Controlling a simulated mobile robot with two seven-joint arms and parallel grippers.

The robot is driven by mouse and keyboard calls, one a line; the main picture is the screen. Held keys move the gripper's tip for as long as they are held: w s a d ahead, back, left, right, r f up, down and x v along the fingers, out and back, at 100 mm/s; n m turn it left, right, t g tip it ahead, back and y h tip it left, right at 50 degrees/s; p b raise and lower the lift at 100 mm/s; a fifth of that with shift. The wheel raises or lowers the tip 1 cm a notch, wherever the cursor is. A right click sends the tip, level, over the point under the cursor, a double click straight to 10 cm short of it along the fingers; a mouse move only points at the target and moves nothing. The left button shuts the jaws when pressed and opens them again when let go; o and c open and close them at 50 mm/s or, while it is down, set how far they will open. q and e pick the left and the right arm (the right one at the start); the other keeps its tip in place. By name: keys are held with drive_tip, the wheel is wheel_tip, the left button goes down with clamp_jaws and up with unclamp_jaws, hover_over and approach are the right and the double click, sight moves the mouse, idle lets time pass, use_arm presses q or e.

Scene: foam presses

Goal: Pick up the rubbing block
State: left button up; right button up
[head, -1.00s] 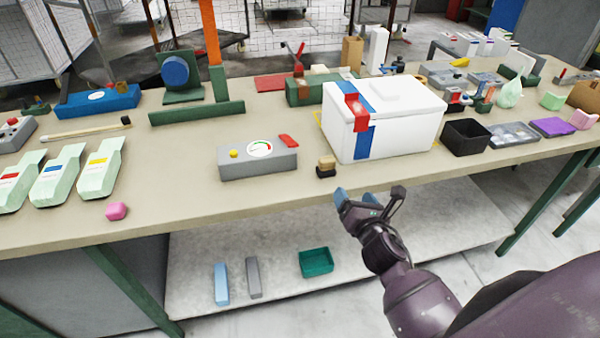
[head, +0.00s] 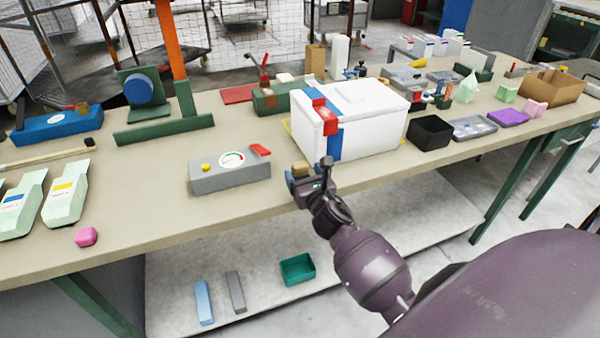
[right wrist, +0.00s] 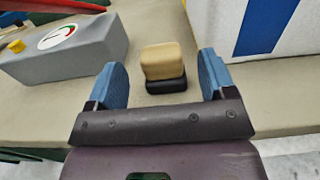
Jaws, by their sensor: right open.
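The rubbing block (right wrist: 168,62) is a small tan block with a dark base, standing on the bench top near its front edge. In the head view the block (head: 301,168) shows just behind my right gripper, which hides its lower part. My right gripper (right wrist: 166,84) is open and empty, with its two blue fingers apart. In the right wrist view the block lies ahead, between the lines of the fingers and a little beyond their tips. In the head view my right gripper (head: 308,182) is at the bench's front edge. My left gripper is not in view.
A grey gauge box (head: 230,176) stands left of the block, and a white box with blue and red straps (head: 365,120) stands close behind and right. A lower shelf (head: 400,245) runs beneath the bench.

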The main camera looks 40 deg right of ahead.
sight(302, 168)
drive_tip(key=shift+r+x, duration=0.15)
drive_tip(key=shift+x, duration=1)
drive_tip(key=shift+r+x, duration=0.2)
drive_tip(key=shift+x, duration=0.9)
drive_tip(key=shift+c, duration=0.2)
drive_tip(key=c, duration=1)
